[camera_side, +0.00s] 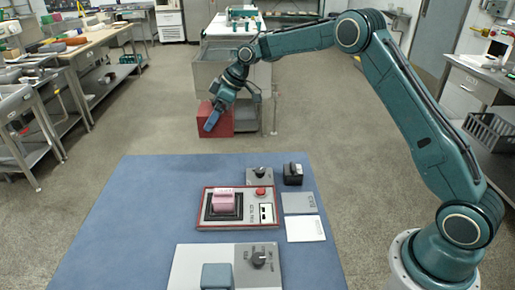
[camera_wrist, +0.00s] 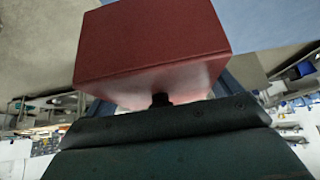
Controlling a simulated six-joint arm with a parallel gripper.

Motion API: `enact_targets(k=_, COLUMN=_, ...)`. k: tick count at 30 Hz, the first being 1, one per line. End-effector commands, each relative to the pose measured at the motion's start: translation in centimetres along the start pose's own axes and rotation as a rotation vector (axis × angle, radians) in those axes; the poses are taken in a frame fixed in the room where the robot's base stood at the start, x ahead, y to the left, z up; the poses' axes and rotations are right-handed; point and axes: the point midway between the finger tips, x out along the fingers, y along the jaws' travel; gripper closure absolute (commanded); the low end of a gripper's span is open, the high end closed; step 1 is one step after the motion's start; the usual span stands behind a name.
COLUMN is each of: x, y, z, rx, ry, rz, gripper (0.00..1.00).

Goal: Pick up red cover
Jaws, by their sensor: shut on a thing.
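The red cover (camera_wrist: 150,45) is a box shape that fills the upper middle of the wrist view, with a dark knob or post between it and my gripper. My gripper (camera_side: 212,115) is shut on it. In the side view the red cover (camera_side: 222,122) hangs in the air near the far edge of the blue mat, partly behind my gripper. The fingertips are mostly hidden by the cover in the wrist view.
On the blue mat (camera_side: 110,220) stand a red-framed panel with a pink block (camera_side: 223,199), a knob panel (camera_side: 260,174), a black switch (camera_side: 293,174), grey and white plates, and a teal block (camera_side: 217,277). A grey cabinet (camera_side: 210,72) stands behind. The mat's left side is clear.

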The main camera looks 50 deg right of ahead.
Motion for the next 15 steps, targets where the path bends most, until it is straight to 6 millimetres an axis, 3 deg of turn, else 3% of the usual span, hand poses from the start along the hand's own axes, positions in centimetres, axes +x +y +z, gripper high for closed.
enact_targets(k=6, x=-2.0, y=0.0, z=-1.3, rx=-0.001, ry=0.001, rz=0.001, gripper=0.32)
enact_targets(k=15, x=-2.6, y=0.0, z=-1.7, rx=0.000, ry=0.000, rz=0.000, gripper=0.32)
